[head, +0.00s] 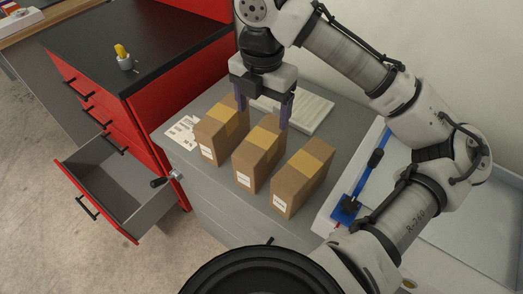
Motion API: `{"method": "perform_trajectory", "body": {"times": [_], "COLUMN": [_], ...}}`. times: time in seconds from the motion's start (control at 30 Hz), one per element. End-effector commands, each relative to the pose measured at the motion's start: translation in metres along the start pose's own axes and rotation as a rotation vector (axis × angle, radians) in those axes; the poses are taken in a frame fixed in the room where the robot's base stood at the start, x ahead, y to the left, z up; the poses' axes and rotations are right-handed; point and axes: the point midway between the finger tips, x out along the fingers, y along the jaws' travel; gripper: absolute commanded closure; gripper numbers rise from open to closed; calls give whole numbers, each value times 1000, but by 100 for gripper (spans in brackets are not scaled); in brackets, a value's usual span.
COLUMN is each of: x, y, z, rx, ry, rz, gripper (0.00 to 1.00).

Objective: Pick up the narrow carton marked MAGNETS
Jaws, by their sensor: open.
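Three narrow brown cartons with tan tape and white labels stand in a row on a grey surface: the left carton (221,129), the middle carton (258,153) and the right carton (302,177). The label print is too small to read, so I cannot tell which is marked MAGNETS. My gripper (263,118) is open and points down, with its purple fingers spread apart above the row. The fingers are around or just behind the top of the middle carton; I cannot tell if they touch it. Nothing is seen held.
White printed sheets (183,132) lie left of the cartons and a pale ridged slab (300,110) lies behind. A red cabinet (170,90) at left has an open drawer (120,185).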

Motion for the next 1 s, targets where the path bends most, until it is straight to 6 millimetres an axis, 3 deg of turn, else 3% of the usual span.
{"method": "perform_trajectory", "body": {"times": [0.4, 0.67, 1.0], "x": [72, 90, 131], "y": [0, 0, 1], "z": [-1, -1, -3], "rx": [0, 1, 1], "ry": [2, 1, 1], "rz": [1, 0, 2], "gripper": [22, 22, 22]}}
